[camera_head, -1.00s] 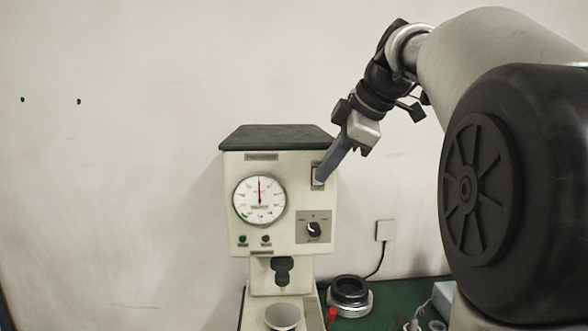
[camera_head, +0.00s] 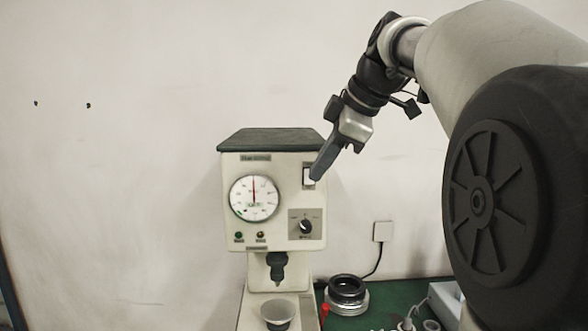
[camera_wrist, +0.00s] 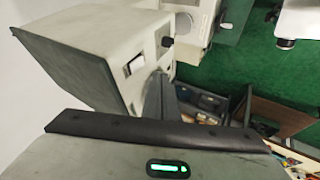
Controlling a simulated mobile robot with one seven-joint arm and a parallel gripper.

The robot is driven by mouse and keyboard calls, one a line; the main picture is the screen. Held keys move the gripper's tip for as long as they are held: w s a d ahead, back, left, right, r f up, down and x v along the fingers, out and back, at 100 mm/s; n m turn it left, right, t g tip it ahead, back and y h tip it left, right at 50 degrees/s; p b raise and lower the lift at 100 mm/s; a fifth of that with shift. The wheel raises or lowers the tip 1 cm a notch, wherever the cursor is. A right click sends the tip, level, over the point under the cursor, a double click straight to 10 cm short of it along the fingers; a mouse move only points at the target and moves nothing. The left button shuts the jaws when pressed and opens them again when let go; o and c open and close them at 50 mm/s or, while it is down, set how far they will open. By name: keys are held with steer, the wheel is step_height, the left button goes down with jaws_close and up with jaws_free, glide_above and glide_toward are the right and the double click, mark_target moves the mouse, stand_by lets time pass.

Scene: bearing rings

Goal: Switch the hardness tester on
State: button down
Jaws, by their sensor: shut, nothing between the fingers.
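The hardness tester (camera_head: 270,235) is a cream machine with a dark green top, a round white dial and a black knob on its front. Its white rocker switch (camera_head: 308,176) sits at the upper right of the front panel; it also shows in the wrist view (camera_wrist: 135,65). My gripper (camera_head: 316,178) is shut and empty, its fingertips at the switch's right edge and partly covering it in the head view. In the wrist view my gripper (camera_wrist: 160,80) is close beside the switch; I cannot tell whether they touch.
A black and silver round part (camera_head: 347,292) stands right of the tester on the green bench top (camera_head: 395,292). A wall socket (camera_head: 382,231) with a black cable is behind. A grey-white cup-shaped anvil (camera_head: 277,312) sits under the tester's head.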

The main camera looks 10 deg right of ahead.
steer(key=v, duration=0.9)
steer(key=shift+w+r+p, duration=0.25)
steer(key=shift+w+p, duration=0.05)
steer(key=shift+p, duration=0.1)
steer(key=shift+d, duration=0.1)
